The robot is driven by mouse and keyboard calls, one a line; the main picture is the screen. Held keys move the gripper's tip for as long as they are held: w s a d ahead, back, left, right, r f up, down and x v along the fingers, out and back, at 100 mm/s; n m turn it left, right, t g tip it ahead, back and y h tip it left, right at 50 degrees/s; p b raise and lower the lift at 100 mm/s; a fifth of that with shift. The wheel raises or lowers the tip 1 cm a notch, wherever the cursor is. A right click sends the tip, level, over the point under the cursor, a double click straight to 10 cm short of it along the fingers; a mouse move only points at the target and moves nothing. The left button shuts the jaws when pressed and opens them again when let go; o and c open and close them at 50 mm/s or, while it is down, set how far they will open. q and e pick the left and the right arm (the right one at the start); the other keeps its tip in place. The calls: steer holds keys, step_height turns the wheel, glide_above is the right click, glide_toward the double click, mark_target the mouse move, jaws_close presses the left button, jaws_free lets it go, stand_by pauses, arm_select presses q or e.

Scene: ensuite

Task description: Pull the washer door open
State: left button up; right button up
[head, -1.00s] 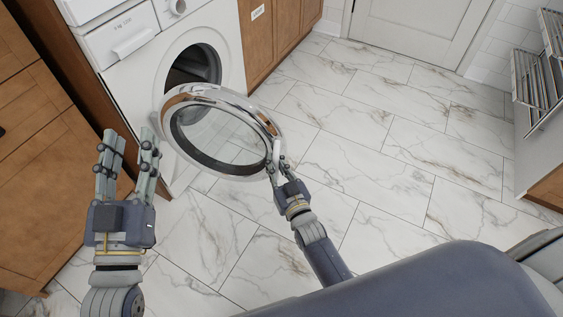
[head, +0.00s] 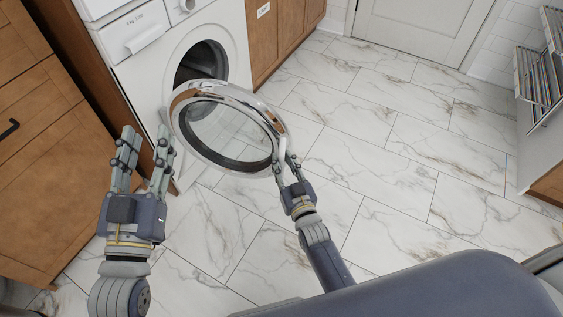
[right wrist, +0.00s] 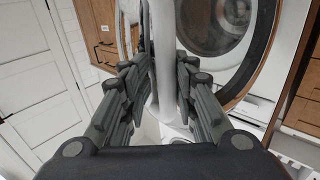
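The white washer (head: 140,75) stands at upper left, with its round dark opening (head: 203,62) uncovered. Its round door (head: 185,142), a chrome ring with clear glass, stands swung well out from the front. My right gripper (head: 287,163) is at the door's right edge. In the right wrist view its fingers (right wrist: 160,95) lie on both sides of the pale door rim (right wrist: 165,50) and look closed on it; the exact contact is partly hidden. My left gripper (head: 144,150) is open and empty, left of the door, its fingers pointing toward the washer.
Wooden cabinets stand left (head: 45,150) and right (head: 275,40) of the washer. A white room door (head: 415,25) is at the back. A rack (head: 537,75) stands at far right. The marble-tiled floor (head: 380,170) right of the washer door is clear.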

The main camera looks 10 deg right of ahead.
steer(key=shift+a, duration=0.15)
steer(key=shift+s+a, duration=0.1)
steer(key=shift+s, duration=0.05)
steer(key=s+d, duration=0.1)
steer(key=s, duration=1)
steer(key=shift+s, duration=0.3)
